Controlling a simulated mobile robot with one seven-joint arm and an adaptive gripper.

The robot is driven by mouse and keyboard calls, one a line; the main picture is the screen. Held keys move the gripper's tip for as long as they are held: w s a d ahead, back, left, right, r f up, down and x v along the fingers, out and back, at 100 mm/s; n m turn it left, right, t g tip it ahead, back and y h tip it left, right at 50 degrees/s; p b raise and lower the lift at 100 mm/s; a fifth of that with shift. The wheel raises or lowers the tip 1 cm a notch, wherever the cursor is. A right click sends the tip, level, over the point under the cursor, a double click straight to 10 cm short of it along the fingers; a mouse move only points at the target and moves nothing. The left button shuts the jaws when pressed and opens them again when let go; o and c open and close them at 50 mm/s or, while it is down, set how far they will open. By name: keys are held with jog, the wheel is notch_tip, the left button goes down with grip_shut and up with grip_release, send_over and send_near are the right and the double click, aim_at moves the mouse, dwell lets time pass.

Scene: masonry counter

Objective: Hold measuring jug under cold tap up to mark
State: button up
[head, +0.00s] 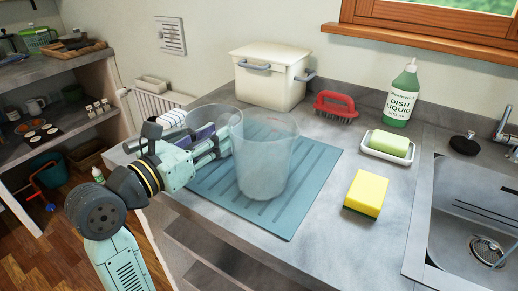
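A clear measuring jug (266,165) stands upright on a blue ribbed mat (310,178) on the counter. No water line or mark can be made out in it. My gripper (226,141) is at the jug's left side, level with its upper half. A clear rounded shape (217,113) surrounds the gripper's end; I cannot tell whether it is the jug's handle or a separate vessel. The fingertips are partly hidden, so neither their opening nor a grip on the jug can be made out. The tap (507,127) shows only partly at the right edge, above the sink (455,225).
A cream lidded bin (268,88), red brush (335,107) and green dish liquid bottle (402,95) stand behind. A soap dish (386,151) and yellow sponge (366,194) lie between mat and sink. A black stopper (464,144) sits behind the basin. The counter's front right is clear.

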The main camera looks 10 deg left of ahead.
jog(key=shift+x, duration=1.35)
jog(key=shift+c, duration=0.3)
grip_shut()
